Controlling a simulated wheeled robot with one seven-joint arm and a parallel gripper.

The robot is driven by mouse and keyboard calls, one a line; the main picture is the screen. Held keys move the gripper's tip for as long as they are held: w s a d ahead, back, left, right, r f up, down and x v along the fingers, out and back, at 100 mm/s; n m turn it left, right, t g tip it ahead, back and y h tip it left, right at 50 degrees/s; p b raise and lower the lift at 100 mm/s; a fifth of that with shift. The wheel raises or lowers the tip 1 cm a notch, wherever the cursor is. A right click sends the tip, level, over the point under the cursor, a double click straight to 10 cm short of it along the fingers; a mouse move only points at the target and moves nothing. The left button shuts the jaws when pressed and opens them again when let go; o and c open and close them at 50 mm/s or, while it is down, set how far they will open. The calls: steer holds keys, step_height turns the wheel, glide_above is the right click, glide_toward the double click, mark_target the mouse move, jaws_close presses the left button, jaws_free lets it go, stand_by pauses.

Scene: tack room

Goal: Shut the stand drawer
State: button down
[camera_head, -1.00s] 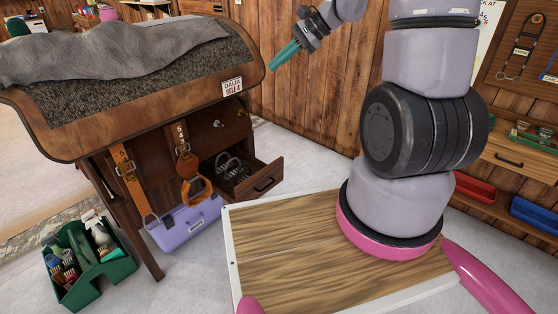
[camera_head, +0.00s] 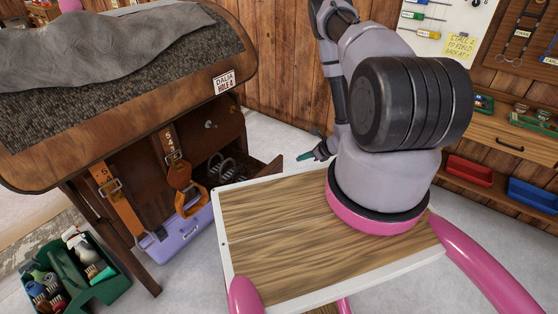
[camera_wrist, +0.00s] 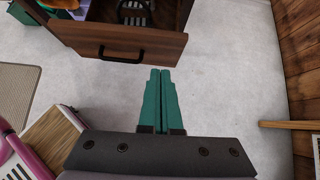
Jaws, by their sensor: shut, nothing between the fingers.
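The stand drawer (camera_wrist: 118,47) is pulled out of the wooden saddle stand (camera_head: 120,175), with a dark handle on its front and metal pieces inside. In the head view its open end (camera_head: 268,172) is partly hidden behind my wooden-topped base. My gripper (camera_wrist: 161,72) has green fingers closed together and empty, just in front of the right part of the drawer front; I cannot tell whether they touch it. In the head view the gripper (camera_head: 305,156) is low, to the right of the drawer.
A lilac box (camera_head: 186,236) sits on the floor under the stand. A green caddy (camera_head: 98,284) with brushes and bottles stands at the lower left. Orange straps (camera_head: 176,170) hang from the stand's side. Bare floor lies between stand and wall.

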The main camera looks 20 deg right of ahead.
steer(key=f, duration=0.2)
glide_toward(277, 165)
step_height(277, 165, down, 4)
steer(key=shift+w+a, duration=1.1)
steer(key=shift+a, duration=0.1)
steer(key=shift+w+a, duration=0.25)
steer(key=shift+w, duration=0.15)
steer(key=shift+w+a, duration=0.1)
